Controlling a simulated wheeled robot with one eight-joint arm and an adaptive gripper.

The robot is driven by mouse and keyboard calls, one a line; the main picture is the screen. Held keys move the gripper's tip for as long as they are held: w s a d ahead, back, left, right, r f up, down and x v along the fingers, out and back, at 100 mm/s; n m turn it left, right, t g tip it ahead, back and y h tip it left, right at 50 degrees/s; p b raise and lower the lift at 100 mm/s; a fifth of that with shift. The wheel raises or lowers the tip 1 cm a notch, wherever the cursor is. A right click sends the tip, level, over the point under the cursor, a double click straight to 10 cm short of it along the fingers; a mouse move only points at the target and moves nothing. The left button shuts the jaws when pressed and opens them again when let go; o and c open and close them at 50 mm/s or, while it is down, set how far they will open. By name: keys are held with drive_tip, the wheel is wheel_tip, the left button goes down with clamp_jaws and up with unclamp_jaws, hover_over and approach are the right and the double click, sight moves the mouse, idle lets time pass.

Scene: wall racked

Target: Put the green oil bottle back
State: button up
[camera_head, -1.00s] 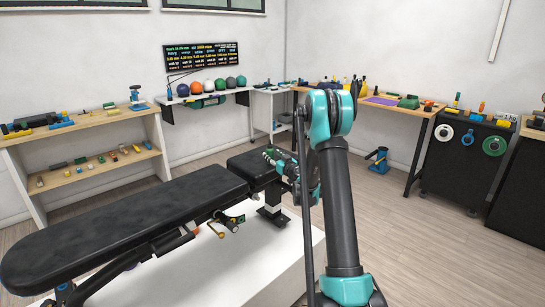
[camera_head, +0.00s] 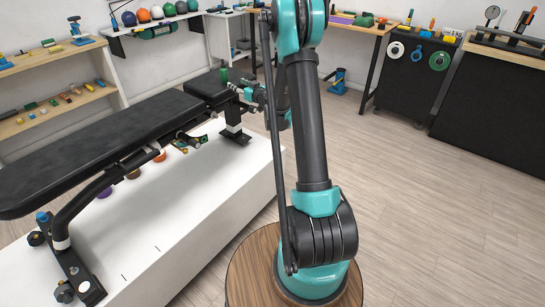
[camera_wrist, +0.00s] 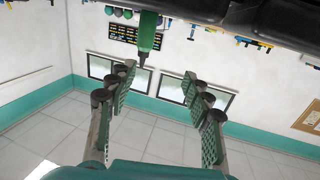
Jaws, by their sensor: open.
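The green oil bottle (camera_head: 223,76) stands on the far end of the black bench pad (camera_head: 207,86). In the wrist view, where the room appears upside down, the bottle (camera_wrist: 148,32) hangs down from the dark pad at the top, with its dark narrow tip pointing down. My gripper (camera_wrist: 158,82) is open and empty, its two textured fingers spread apart. The bottle lies beyond the fingertips, nearer the left finger in that picture.
A white platform (camera_head: 185,215) lies under the bench. A wooden shelf (camera_head: 50,118) stands at left, and a wall shelf holds several coloured balls (camera_head: 143,16). A work table (camera_head: 355,24) and a black cabinet (camera_head: 415,75) stand at the back right. The floor at right is clear.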

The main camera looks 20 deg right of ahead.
drive_tip(key=s+a+g, duration=0.3)
drive_tip(key=s, duration=0.8)
drive_tip(key=s+a+g, duration=0.3)
drive_tip(key=s, duration=0.7)
drive_tip(key=s+d+f+m+g+h, duration=0.1)
drive_tip(key=s+d+f+g+h, duration=0.1)
drive_tip(key=s, duration=0.8)
drive_tip(key=s+d+f+m+g+h, duration=0.1)
drive_tip(key=s+d+f, duration=0.3)
drive_tip(key=s, duration=0.6)
drive_tip(key=s+d+f+m+g+h, duration=0.2)
drive_tip(key=s+d+f+h, duration=0.1)
drive_tip(key=s, duration=0.7)
drive_tip(key=shift+d+m+g+h, duration=0.3)
drive_tip(key=shift+d+h, duration=0.15)
drive_tip(key=shift+h, duration=0.05)
